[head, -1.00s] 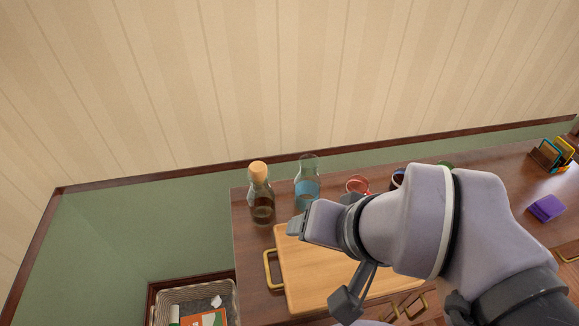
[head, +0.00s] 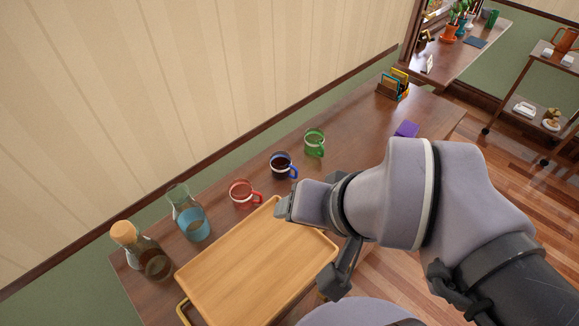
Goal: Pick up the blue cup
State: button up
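In the head view, the blue cup (head: 282,165) stands upright on the wooden table, with a blue handle on its right side and a dark inside. It stands between a red cup (head: 243,194) on its left and a green cup (head: 314,143) on its right. My gripper (head: 308,240) is in front of the cups, over the right edge of the tray as pictured, and apart from the blue cup. Its two fingers are spread apart and nothing shows between them.
A wooden tray (head: 235,270) with brass handles lies in front of the cups.

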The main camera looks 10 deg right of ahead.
aim_at(285, 168)
jog(key=i+l+u, duration=0.1)
jog(key=l+u, duration=0.9)
jog(key=i, duration=0.05)
